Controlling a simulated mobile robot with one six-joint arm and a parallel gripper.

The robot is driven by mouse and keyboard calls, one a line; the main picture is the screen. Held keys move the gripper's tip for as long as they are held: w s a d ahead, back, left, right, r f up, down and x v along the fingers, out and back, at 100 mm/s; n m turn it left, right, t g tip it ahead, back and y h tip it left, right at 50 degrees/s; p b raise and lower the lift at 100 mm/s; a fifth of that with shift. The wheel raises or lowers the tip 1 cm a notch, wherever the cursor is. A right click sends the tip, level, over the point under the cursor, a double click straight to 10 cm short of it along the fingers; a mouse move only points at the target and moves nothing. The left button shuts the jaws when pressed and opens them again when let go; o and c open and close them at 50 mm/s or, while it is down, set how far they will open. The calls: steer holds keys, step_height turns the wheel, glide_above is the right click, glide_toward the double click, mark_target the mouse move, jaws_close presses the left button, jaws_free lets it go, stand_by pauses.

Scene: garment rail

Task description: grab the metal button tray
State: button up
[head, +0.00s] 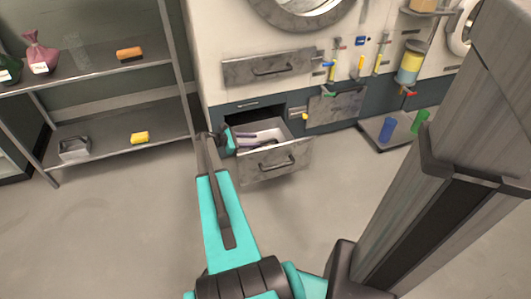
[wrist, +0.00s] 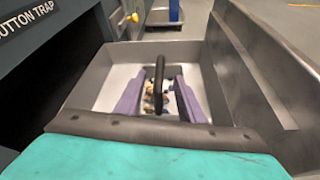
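A metal drawer (head: 290,162) stands pulled out from the machine's lower front. The wrist view shows its metal walls (wrist: 235,60) beside a "BUTTON TRAP" label (wrist: 28,18). Inside is a pale tray area (wrist: 105,88) with several small buttons (wrist: 150,92) on its floor. A dark upright handle (wrist: 159,75) rises in the middle. My gripper (head: 246,138) reaches down into the drawer from the left. In the wrist view its two purple fingers (wrist: 158,92) are apart, one on each side of the handle, with gaps. The handle's lower end and attachment are unclear.
A shelf rack (head: 100,66) at left holds an orange block (head: 129,54), a yellow block (head: 140,137) and a small metal container (head: 74,148). A shut drawer (head: 268,68) sits above the open one. A low platform with blue (head: 387,130) and green cylinders (head: 420,121) stands right.

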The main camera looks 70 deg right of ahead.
mark_target(265, 141)
steer(key=shift+x, duration=1.3)
steer(key=shift+s, duration=0.1)
steer(key=shift+f+b+x, duration=0.2)
steer(key=shift+b+x, duration=0.5)
steer(key=shift+x, duration=0.2)
steer(key=shift+f+b+x, duration=0.15)
steer(key=shift+b+x, duration=0.55)
steer(key=shift+x, duration=0.25)
steer(key=shift+s+d+f, duration=0.15)
steer(key=shift+s+d, duration=0.2)
steer(key=shift+d, duration=0.05)
jaws_close()
